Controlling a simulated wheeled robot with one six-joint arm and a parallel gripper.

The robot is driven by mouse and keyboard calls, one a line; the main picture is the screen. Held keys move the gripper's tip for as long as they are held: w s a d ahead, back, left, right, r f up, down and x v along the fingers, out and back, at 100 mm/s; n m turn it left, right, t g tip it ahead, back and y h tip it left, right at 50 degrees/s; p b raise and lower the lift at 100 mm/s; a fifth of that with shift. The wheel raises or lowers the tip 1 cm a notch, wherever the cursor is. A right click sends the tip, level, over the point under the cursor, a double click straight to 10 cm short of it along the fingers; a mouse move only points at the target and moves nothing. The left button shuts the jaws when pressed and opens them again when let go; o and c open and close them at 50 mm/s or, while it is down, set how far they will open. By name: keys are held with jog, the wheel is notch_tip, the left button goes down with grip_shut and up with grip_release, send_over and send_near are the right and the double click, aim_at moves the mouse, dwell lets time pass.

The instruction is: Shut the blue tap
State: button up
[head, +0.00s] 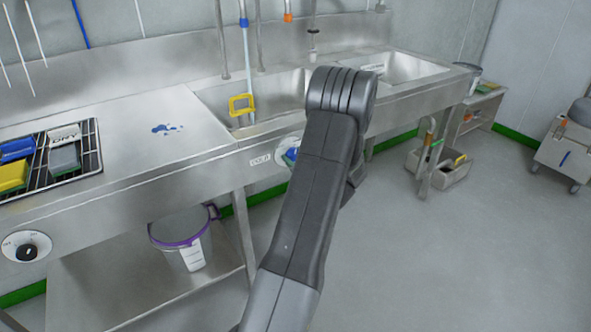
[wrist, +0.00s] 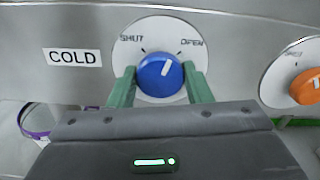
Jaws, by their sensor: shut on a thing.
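The blue tap knob (wrist: 158,82) sits on a round white dial (wrist: 128,55) on the steel front panel, with SHUT printed at upper left and OPEN at upper right. A COLD label (wrist: 75,57) is left of the dial. In the head view my arm hides most of the dial (head: 281,150); a bit of the blue knob (head: 291,154) shows beside it.
An orange knob (wrist: 306,86) on its own dial is close on the right. The steel sink bench (head: 150,165) runs above, with a drying rack (head: 97,150) at left. A purple-rimmed bucket (head: 172,229) stands on the shelf below.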

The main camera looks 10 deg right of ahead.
jog(key=n+b, duration=0.6)
jog(key=b, duration=0.4)
jog(key=n+b, duration=0.6)
jog(key=b, duration=0.4)
jog(key=shift+f+n+b, duration=0.2)
jog(key=shift+n+b, duration=0.1)
jog(key=shift+r, duration=0.1)
jog(key=o, duration=1)
